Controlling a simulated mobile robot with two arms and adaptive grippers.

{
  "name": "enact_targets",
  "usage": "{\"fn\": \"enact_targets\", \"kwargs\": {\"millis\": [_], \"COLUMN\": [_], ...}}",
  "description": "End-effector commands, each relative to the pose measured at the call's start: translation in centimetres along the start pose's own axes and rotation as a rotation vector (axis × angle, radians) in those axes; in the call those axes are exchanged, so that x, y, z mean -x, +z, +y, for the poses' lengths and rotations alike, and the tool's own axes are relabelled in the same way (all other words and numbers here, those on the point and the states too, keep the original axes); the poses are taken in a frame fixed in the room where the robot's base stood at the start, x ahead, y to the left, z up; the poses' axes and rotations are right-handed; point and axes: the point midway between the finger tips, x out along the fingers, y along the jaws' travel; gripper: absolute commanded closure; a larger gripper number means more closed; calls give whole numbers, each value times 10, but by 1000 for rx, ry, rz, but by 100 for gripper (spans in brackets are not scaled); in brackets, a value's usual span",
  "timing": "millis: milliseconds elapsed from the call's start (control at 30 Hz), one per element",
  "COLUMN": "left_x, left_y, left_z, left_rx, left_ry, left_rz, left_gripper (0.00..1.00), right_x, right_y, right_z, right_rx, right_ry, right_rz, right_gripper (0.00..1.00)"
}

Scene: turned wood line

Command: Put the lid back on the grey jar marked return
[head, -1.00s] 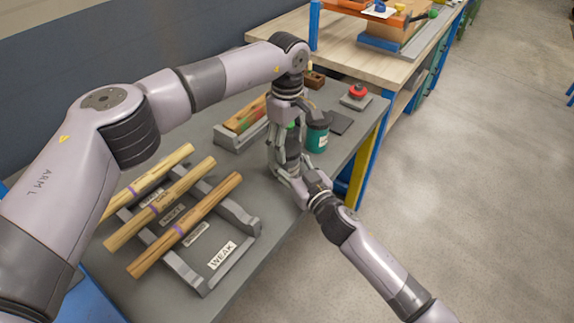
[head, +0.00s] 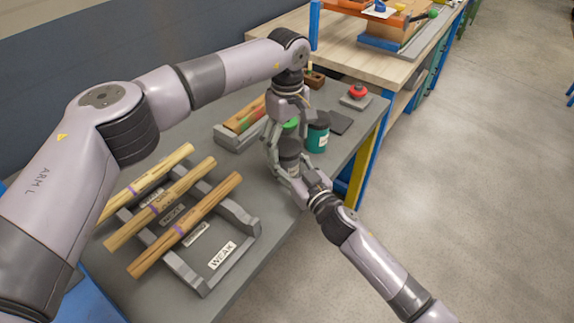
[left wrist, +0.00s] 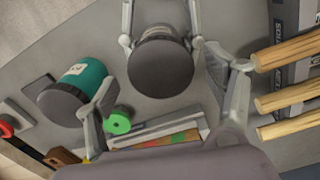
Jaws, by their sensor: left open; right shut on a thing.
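The grey jar (head: 290,150) stands upright on the grey bench, its label partly visible in the left wrist view (left wrist: 155,31). A dark round lid (left wrist: 161,66) covers its top; I cannot tell whether it is fully seated. My right gripper (head: 288,168) is shut around the jar's body from the front right, and its fingers flank the jar in the left wrist view. My left gripper (head: 286,138) is directly above the jar, pointing down. Its fingers are spread on either side of the lid, apart from it.
A teal jar (head: 317,138) with a dark lid stands close to the right. A green ring (left wrist: 117,122) lies behind the grey jar. A dark pad (head: 339,122) and a red button (head: 357,91) are farther back. A rack (head: 225,264) of wooden sticks fills the left front.

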Motion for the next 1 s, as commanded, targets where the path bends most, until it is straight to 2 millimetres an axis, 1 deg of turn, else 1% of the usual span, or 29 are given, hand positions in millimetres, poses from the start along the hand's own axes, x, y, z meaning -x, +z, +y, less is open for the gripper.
{"fn": "enact_targets", "kwargs": {"millis": [33,200,300,500,567,667,767,833,1000], "left_x": [7,30,38,38,38,39,40,43,50], "left_y": [0,0,0,0,0,0,0,0,0], "left_z": [0,0,0,0,0,0,0,0,0], "left_rx": [0,0,0,0,1,25,106,206,544], "left_ry": [2,2,1,0,0,0,1,1,2], "left_rz": [1,2,0,0,0,0,0,0,0], "left_gripper": [24,24,24,24,26,26,26,26,26], "right_x": [0,0,0,0,0,0,0,0,0], "right_y": [0,0,0,0,0,0,0,0,0], "right_z": [0,1,1,1,1,1,1,1,1], "right_rx": [0,0,0,0,0,0,0,0,0], "right_ry": [1,1,1,1,1,1,1,1,1], "right_rz": [-1,-1,-1,-1,-1,-1,-1,-1,-1], "right_gripper": [100,100,100,100,100,100,100,100,100]}}
